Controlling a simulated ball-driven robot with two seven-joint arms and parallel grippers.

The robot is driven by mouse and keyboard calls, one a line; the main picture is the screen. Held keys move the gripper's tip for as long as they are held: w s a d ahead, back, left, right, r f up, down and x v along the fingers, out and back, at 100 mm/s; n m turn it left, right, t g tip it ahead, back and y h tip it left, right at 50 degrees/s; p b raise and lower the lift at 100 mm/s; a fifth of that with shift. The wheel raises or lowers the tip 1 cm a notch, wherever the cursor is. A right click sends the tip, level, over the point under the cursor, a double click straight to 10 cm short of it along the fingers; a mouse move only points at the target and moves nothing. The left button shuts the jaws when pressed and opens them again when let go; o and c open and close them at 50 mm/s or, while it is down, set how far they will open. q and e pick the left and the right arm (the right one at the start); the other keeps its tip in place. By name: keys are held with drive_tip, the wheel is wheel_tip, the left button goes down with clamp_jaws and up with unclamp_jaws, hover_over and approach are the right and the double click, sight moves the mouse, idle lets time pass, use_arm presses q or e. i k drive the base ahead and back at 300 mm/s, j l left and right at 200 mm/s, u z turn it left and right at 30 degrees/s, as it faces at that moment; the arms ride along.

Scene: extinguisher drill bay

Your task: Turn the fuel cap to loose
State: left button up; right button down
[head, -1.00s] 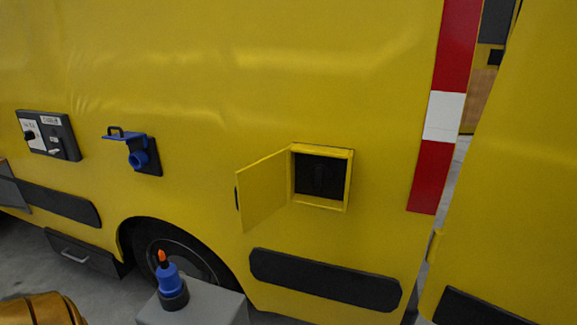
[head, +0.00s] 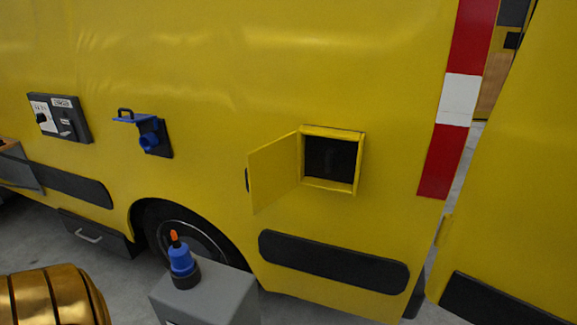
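A small square fuel compartment (head: 360,161) with a yellow frame is set in the side of the yellow vehicle (head: 250,60). Its yellow door (head: 274,173) stands open, swung out to the left. Inside the dark recess is a dark round shape, likely the fuel cap (head: 331,161); it is too dim to tell its turn. Neither of my grippers is in view.
A blue socket with a raised lid (head: 148,141) and a dark switch panel (head: 58,118) are on the vehicle's side at left. A grey box (head: 215,295) bears a blue plug with an orange tip (head: 181,260). A gold ribbed object (head: 52,300) is at bottom left.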

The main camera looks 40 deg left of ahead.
sight(330, 157)
drive_tip(key=k+j, duration=0.1)
drive_tip(key=j, duration=0.3)
drive_tip(key=k+j, duration=0.1)
drive_tip(key=j, duration=0.25)
drive_tip(key=k+j+z, duration=0.1)
drive_tip(key=j, duration=0.3)
drive_tip(key=k+j, duration=0.15)
drive_tip(key=j, duration=0.25)
drive_tip(key=k+j, duration=0.1)
drive_tip(key=j, duration=0.25)
drive_tip(key=k+j+z, duration=0.1)
drive_tip(key=j, duration=0.3)
drive_tip(key=k+j, duration=0.15)
drive_tip(key=j, duration=0.2)
drive_tip(key=k+j, duration=0.15)
drive_tip(key=j, duration=0.2)
drive_tip(key=i+l, duration=0.15)
drive_tip(key=l, duration=0.15)
drive_tip(key=i+l+u, duration=0.1)
drive_tip(key=l, duration=0.25)
drive_tip(key=i+l, duration=0.2)
drive_tip(key=l, duration=0.15)
drive_tip(key=i+l+u, duration=0.1)
drive_tip(key=l, duration=0.2)
drive_tip(key=i+l, duration=0.15)
drive_tip(key=l, duration=0.2)
drive_tip(key=i+l+u, duration=0.1)
drive_tip(key=l, duration=0.25)
